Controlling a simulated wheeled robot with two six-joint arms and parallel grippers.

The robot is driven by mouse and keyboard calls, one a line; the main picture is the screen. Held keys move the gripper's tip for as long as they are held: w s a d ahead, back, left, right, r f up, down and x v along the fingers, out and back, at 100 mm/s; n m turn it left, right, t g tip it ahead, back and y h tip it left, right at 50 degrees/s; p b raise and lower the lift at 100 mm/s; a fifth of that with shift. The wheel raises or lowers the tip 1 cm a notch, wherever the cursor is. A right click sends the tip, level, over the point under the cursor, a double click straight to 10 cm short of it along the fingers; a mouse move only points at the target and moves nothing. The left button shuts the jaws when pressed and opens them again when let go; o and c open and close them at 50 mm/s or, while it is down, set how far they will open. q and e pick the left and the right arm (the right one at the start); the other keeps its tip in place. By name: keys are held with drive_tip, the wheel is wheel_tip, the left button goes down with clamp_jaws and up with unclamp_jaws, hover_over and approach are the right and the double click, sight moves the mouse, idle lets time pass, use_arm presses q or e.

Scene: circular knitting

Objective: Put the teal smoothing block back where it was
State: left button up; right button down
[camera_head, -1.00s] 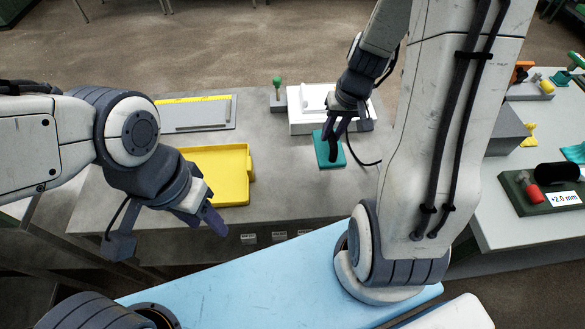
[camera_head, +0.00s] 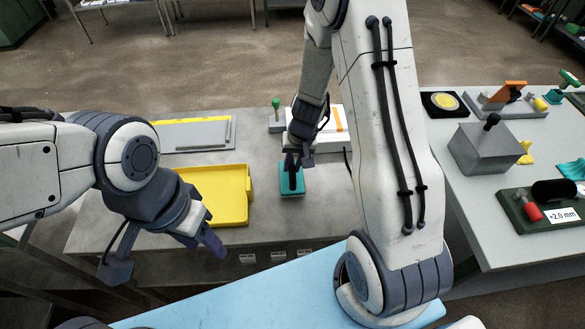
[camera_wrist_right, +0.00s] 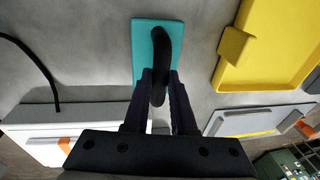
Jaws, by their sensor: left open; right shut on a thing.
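The teal smoothing block (camera_head: 293,186) has a black handle on top and a pale lower edge. It is at the right of the yellow tray, apart from it. My right gripper (camera_head: 292,165) is above the block and shut on its handle. The right wrist view shows the teal block (camera_wrist_right: 145,45) with the black handle (camera_wrist_right: 161,55) between the fingers (camera_wrist_right: 160,88). I cannot tell whether the block touches the table or is just above it. My left gripper (camera_head: 207,240) is open and empty, near the front edge of the yellow tray.
The yellow tray (camera_head: 247,196) lies left of the block. Behind are a grey plate with a yellow strip (camera_head: 187,135), a green-knobbed stand (camera_head: 276,116) and a white box (camera_head: 332,124). A side table at right holds a grey block (camera_head: 480,150). Bare table lies around the teal block.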

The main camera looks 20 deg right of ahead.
drive_tip(key=shift+f, duration=0.7)
drive_tip(key=shift+f+b, duration=0.25)
drive_tip(key=shift+b, duration=0.1)
drive_tip(key=c, duration=0.7)
unclamp_jaws()
drive_tip(key=shift+r, duration=0.1)
drive_tip(key=shift+c, duration=0.2)
